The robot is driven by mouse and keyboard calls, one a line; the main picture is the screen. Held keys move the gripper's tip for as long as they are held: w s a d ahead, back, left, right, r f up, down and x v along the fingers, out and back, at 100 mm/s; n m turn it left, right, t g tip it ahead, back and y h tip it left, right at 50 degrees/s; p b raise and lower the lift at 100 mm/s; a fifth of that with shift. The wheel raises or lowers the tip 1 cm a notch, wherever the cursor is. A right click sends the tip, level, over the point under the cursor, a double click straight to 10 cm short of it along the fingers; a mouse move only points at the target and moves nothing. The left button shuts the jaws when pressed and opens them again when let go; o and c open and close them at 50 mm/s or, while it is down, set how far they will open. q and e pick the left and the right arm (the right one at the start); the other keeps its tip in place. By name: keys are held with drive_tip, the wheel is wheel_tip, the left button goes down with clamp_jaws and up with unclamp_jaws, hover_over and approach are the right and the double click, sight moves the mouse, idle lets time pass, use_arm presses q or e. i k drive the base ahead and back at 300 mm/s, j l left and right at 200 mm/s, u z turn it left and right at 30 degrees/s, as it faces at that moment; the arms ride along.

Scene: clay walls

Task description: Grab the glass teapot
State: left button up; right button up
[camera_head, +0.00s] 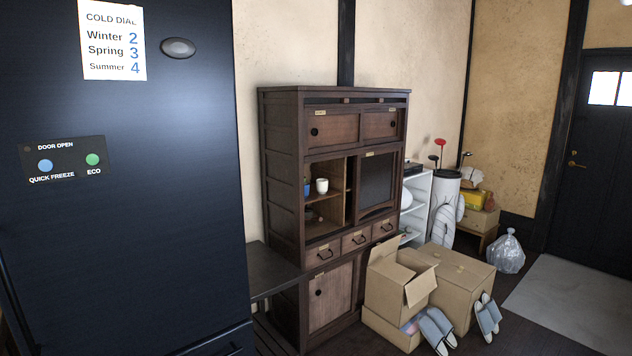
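I see no glass teapot in the head view. A dark wooden cabinet (281,175) stands in the middle against the clay wall. Its open compartment holds a white cup (322,186) and a small blue item (307,187) at its left. A few small dark items on the lower shelf are too small to tell. Neither of my grippers shows in this view.
A dark fridge (140,240) fills the left. A low dark table (272,270) stands between it and the cabinet. Cardboard boxes (455,285) and slippers (437,328) crowd the floor in front. A grey mat (565,300) lies clear before the dark door (597,165).

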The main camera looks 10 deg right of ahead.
sight(310, 217)
drive_tip(key=i+l+u, duration=0.15)
drive_tip(key=i+l, duration=1.15)
